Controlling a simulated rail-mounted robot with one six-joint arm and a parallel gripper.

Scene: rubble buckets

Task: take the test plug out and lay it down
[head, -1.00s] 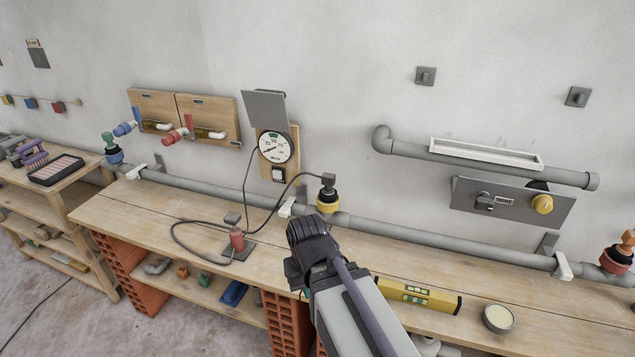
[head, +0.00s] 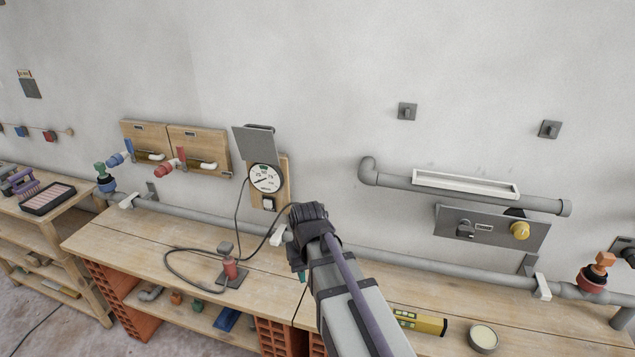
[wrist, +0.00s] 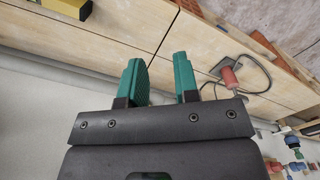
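The plug with the dark top and yellow collar on the wall pipe (head: 405,258), probably the test plug, is hidden behind my arm in the head view. Its black hose (head: 262,243) runs behind my arm. A red hand pump (head: 231,268) stands on the wooden bench (head: 150,232), and a round dial gauge (head: 265,178) is on the wall. My gripper (wrist: 159,62) has two green fingers, apart with nothing between them in the wrist view. In the head view only a bit of green shows beside my arm. The wrist view does not show the plug.
A yellow spirit level (head: 422,323) and a round tin (head: 483,337) lie on the bench to the right. An orange-topped plug (head: 601,264) sits in the pipe at the right, and a green one (head: 101,171) at the left.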

